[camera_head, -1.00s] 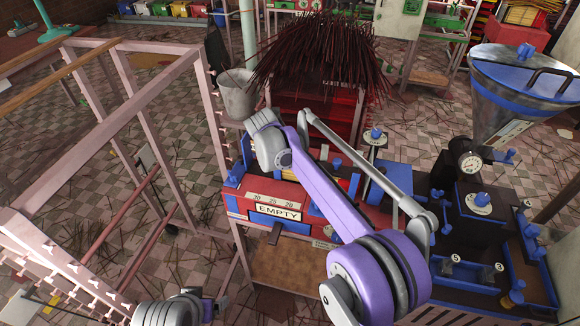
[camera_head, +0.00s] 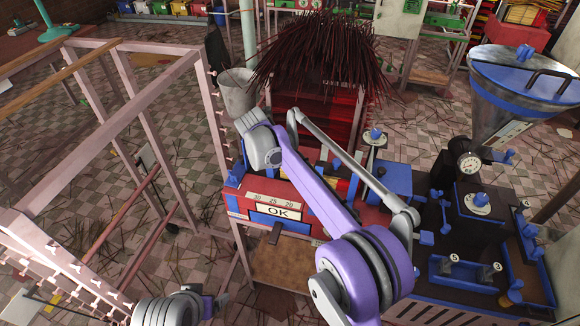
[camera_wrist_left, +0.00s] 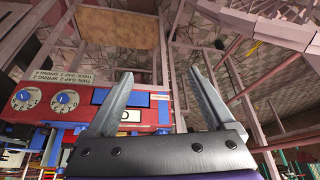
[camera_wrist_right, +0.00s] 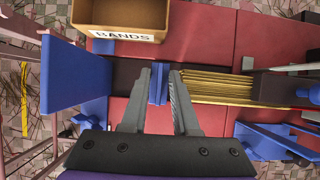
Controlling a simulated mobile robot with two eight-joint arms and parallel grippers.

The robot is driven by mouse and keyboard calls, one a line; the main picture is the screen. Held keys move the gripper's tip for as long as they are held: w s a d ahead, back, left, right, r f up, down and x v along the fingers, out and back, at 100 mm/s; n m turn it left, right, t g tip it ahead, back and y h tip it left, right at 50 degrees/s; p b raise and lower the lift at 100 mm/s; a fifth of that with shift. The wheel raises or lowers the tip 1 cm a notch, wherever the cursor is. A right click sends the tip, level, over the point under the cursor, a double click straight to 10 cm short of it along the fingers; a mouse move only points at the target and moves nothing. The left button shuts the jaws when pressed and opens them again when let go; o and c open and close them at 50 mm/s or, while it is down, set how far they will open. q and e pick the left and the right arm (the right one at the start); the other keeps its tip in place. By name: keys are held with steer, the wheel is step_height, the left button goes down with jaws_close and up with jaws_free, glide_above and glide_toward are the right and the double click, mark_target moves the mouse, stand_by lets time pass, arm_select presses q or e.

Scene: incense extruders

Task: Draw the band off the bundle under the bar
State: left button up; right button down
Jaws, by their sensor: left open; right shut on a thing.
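In the right wrist view a bundle of thin yellow sticks (camera_wrist_right: 215,86) lies level in a dark channel on the red machine top. A dark block (camera_wrist_right: 272,88) sits at its right end. My right gripper (camera_wrist_right: 163,72) is shut on an upright blue tab (camera_wrist_right: 158,88) just left of the bundle. I cannot clearly make out a band or a bar. In the head view my own arm hides this gripper. My left gripper (camera_wrist_left: 160,76) is open and empty in the left wrist view, with the red machine front (camera_wrist_left: 110,112) beyond its fingers.
A box labelled BANDS (camera_wrist_right: 125,18) stands beside the channel. A blue plate (camera_wrist_right: 70,75) rises to the left. A pink frame rack (camera_head: 130,120) fills the left of the head view, and dark sticks (camera_head: 320,55) stand behind the machine.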

stand_by(0.4)
steer(key=shift+r+p, duration=1.55)
steer(key=shift+r, duration=1.45)
arm_select(q)
steer(key=w+r+p, duration=0.3)
steer(key=r, duration=0.5)
steer(key=shift+r+t, duration=0.25)
steer(key=shift+t, duration=0.05)
arm_select(e)
step_height(320, 180, up, 7)
arm_select(q)
steer(key=shift+s, duration=0.1)
arm_select(e)
steer(key=shift+s+f, duration=0.1)
